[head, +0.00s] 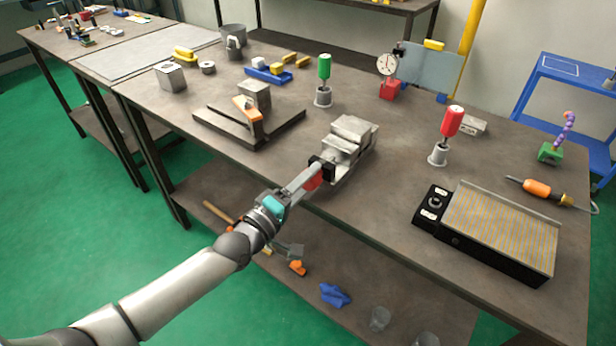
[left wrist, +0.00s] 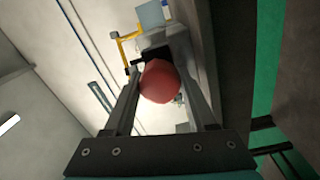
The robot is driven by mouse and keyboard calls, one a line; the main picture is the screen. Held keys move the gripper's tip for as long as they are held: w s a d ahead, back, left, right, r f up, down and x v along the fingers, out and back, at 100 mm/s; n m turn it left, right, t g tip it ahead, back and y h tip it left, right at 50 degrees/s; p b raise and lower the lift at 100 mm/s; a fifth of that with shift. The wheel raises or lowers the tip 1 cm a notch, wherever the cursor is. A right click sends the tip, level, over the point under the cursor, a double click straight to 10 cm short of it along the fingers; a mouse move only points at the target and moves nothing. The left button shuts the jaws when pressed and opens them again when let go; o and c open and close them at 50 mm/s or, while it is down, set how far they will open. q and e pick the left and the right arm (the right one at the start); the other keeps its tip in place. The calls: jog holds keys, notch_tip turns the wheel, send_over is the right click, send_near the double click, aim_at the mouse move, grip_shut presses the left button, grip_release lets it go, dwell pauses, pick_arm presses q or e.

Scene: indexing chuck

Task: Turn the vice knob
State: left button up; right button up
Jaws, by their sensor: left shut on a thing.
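The grey metal vice (head: 352,137) sits near the front edge of the workbench, in the middle of the head view. Its red knob (head: 313,182) faces the front edge and is partly hidden by my gripper. My left gripper (head: 312,178) reaches in from the lower left and is shut on the knob. In the left wrist view the round red knob (left wrist: 160,82) sits between the two fingers (left wrist: 160,95), with the vice body (left wrist: 172,45) behind it. My right gripper is not in view.
Left of the vice is a dark angled fixture (head: 220,123) with a metal block. Red-handled (head: 452,120) and green-handled (head: 324,68) tools stand upright behind it. A black-framed striped plate (head: 500,228) lies to the right. A lower shelf (head: 400,318) holds small items.

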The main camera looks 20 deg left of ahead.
pick_arm(q)
jog(key=m+p, duration=0.1)
jog(key=m, duration=0.2)
jog(key=m+p, duration=0.1)
jog(key=m, duration=0.1)
jog(key=shift+r+m, duration=0.2)
jog(key=shift+m, duration=0.2)
jog(key=m+p, duration=0.2)
jog(key=m, duration=0.3)
jog(key=shift+d+m, duration=0.1)
jog(key=shift+m, duration=0.2)
jog(key=m+p, duration=0.1)
jog(key=m, duration=0.4)
jog(key=shift+g, duration=0.3)
jog(key=m+p, duration=0.1)
jog(key=m, duration=0.3)
jog(key=shift+d+m, duration=0.1)
jog(key=shift+m, duration=0.3)
jog(key=m, duration=0.3)
jog(key=shift+f+m, duration=0.1)
jog(key=shift+m, duration=0.2)
jog(key=m, duration=0.4)
jog(key=shift+s+f+y, duration=0.1)
jog(key=shift+y, duration=0.2)
jog(key=m+b, duration=0.1)
jog(key=m, duration=0.2)
jog(key=shift+f+m, duration=0.1)
jog(key=shift+m, duration=0.3)
jog(key=shift+m+b, duration=0.75)
jog(key=shift+m, duration=1.25)
